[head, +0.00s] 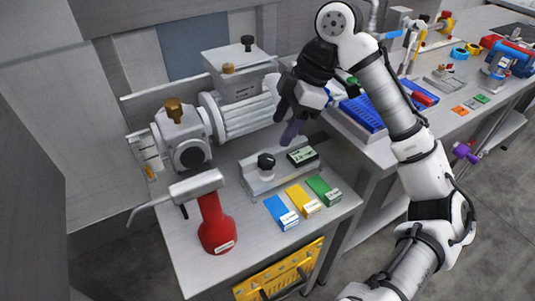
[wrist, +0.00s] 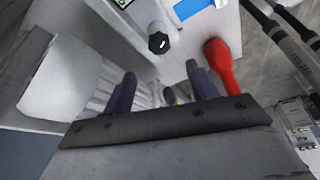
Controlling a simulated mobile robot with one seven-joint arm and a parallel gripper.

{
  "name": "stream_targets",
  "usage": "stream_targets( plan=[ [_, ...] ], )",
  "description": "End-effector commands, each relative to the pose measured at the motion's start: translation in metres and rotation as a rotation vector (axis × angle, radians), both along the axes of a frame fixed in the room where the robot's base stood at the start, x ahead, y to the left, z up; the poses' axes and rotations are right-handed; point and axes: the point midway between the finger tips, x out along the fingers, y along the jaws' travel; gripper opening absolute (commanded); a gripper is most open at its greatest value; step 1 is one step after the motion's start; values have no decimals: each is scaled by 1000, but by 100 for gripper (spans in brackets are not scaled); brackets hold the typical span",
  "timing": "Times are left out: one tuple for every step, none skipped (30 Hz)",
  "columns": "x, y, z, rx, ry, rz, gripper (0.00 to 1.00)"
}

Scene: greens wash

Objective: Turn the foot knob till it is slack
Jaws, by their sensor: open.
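A black knob (head: 266,162) stands on a grey metal foot plate (head: 262,183) on the bench, in front of the white machine. It also shows in the wrist view as a black many-sided knob (wrist: 159,43) on a pale round collar. My gripper (head: 287,120) is open and empty, with dark purple fingers, above and behind the knob in the head view. In the wrist view the knob lies beyond the fingertips of my gripper (wrist: 160,72), roughly between them and apart from both. The knob's thread is hidden.
The white machine (head: 243,117) with a brass knob (head: 174,110) stands behind. A dark display (head: 302,156) sits right of the knob. Blue, yellow and green cards (head: 303,200) lie in front. Another bench with blue trays (head: 362,112) is right.

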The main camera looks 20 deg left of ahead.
Motion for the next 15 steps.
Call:
stream_targets(
  plan=[
    [-3,5,-12,3,3,3,58],
    [-4,7,-19,3,4,2,58],
    [-5,10,-27,2,4,1,58],
    [-6,12,-33,2,5,2,58],
    [-7,15,-38,2,3,2,58],
    [-8,17,-46,3,4,1,58],
    [-9,19,-51,2,3,1,58],
    [-10,21,-56,2,3,1,58],
    [-11,24,-61,1,3,1,58],
    [-12,25,-66,1,3,0,58],
    [-12,26,-69,1,3,0,58],
    [-13,28,-74,0,2,-1,58],
    [-13,29,-77,0,2,-1,58],
    [-14,30,-79,0,2,-1,58],
    [-14,31,-81,-1,1,-1,58]
  ],
)
